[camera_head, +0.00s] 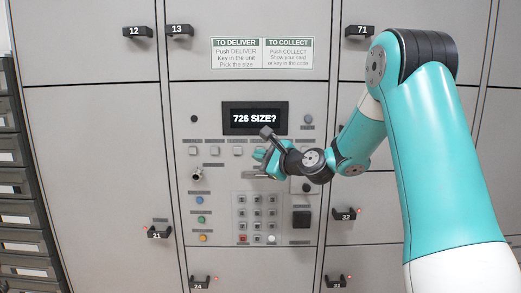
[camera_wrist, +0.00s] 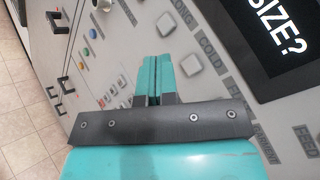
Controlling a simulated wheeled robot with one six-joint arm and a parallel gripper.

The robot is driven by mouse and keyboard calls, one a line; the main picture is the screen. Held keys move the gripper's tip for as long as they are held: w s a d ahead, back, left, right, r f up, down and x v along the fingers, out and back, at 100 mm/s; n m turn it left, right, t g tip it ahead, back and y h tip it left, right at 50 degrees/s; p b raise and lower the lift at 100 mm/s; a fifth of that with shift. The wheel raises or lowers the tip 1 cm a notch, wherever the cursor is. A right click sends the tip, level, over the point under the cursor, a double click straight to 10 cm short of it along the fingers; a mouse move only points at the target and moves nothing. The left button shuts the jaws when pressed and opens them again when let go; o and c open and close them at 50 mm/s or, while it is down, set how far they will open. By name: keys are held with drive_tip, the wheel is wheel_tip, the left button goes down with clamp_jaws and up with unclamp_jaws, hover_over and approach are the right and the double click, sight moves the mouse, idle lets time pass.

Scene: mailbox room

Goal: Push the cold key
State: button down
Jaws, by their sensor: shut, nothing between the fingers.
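The cold key (camera_wrist: 190,65) is a pale square button beside the word COLD on the grey panel in the wrist view. My gripper (camera_wrist: 153,80) is shut and empty, its teal fingertips just left of and below that key in the picture. Whether the fingertips touch the panel cannot be told. In the head view, my gripper (camera_head: 260,159) is at the row of square keys under the display, hiding part of the row. The key labels are too small to read there.
The display (camera_head: 255,118) reads "726 SIZE?". Another key (camera_wrist: 166,22) sits beside the word LONG. A keypad (camera_head: 257,212) and coloured buttons (camera_head: 201,219) lie below the row. Locker doors with black handles (camera_head: 157,232) surround the panel.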

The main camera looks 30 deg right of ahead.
sight(250, 150)
drive_tip(key=shift+w+d+p, duration=0.3)
drive_tip(key=shift+w+d, duration=0.25)
drive_tip(key=shift+w, duration=0.25)
drive_tip(key=shift+w+d+p, duration=0.3)
drive_tip(key=shift+w+d, duration=0.2)
drive_tip(key=shift+w, duration=0.25)
idle(0.9)
drive_tip(key=shift+w+d+p, duration=0.2)
drive_tip(key=shift+w+p, duration=0.1)
drive_tip(key=shift+w, duration=0.05)
drive_tip(key=shift+w+d, duration=0.25)
drive_tip(key=shift+w, duration=0.05)
idle(0.6)
drive_tip(key=shift+s+a, duration=0.1)
drive_tip(key=shift+s, duration=0.05)
drive_tip(key=shift+s+a, duration=0.35)
drive_tip(key=shift+s, duration=0.2)
drive_tip(key=shift+s+a+b, duration=0.35)
drive_tip(key=shift+s+a, duration=0.4)
drive_tip(key=shift+s, duration=0.3)
drive_tip(key=shift+s+a+b, duration=0.35)
drive_tip(key=shift+s+a, duration=0.35)
drive_tip(key=shift+s, duration=0.3)
